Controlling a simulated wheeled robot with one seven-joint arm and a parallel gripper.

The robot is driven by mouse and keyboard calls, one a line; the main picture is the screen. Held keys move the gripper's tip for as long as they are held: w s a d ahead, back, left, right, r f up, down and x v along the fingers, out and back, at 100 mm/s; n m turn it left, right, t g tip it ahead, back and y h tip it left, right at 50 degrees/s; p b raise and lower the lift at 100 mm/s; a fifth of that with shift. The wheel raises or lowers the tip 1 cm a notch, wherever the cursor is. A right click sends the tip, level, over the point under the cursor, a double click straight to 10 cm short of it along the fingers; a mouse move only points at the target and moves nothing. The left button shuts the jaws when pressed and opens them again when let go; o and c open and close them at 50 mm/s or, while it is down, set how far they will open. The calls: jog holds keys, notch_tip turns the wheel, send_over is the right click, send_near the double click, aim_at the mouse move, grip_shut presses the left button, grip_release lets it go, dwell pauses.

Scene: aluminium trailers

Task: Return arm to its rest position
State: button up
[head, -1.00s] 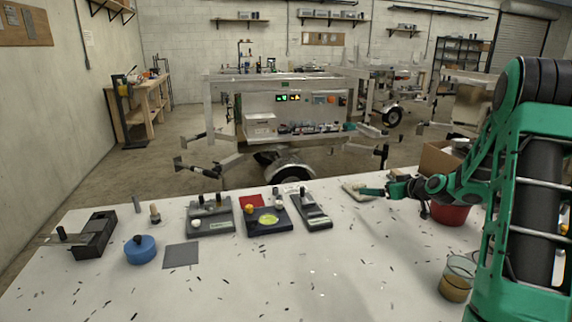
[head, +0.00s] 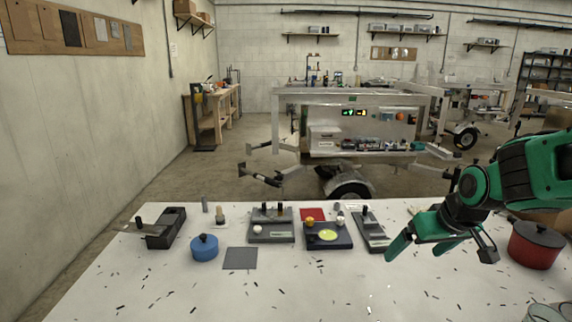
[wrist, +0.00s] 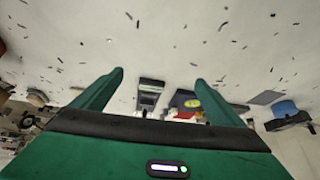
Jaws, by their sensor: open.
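My gripper (head: 440,245) is green with dark parts and hangs above the right part of the white table (head: 330,290). It is open, with its two fingers spread and nothing between them. In the wrist view my gripper (wrist: 158,95) also shows both green fingers apart, with the speckled table top beyond. My arm comes in from the right edge of the head view.
A red pot (head: 536,246) stands right of my gripper. Several grey fixtures, including one with a yellow disc (head: 328,235), sit left of it. A blue round container (head: 204,248) and grey square (head: 240,258) lie further left. The front table is mostly clear.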

jog(key=s+a+m+g+h, duration=0.1)
jog(key=s, duration=0.8)
jog(key=s+d+m+g, duration=0.2)
jog(key=s+d, duration=0.3)
jog(key=s, duration=0.3)
jog(key=s+d+f+m+g, duration=0.1)
jog(key=s+d+m+g, duration=0.2)
jog(key=s+d, duration=0.3)
jog(key=s+m, duration=0.1)
jog(key=s, duration=0.1)
jog(key=shift+s+d+f+m, duration=0.15)
jog(key=shift+s+f+m, duration=0.1)
jog(key=shift+s+m, duration=0.1)
jog(key=shift+w+f, duration=0.25)
jog(key=shift+w, duration=0.4)
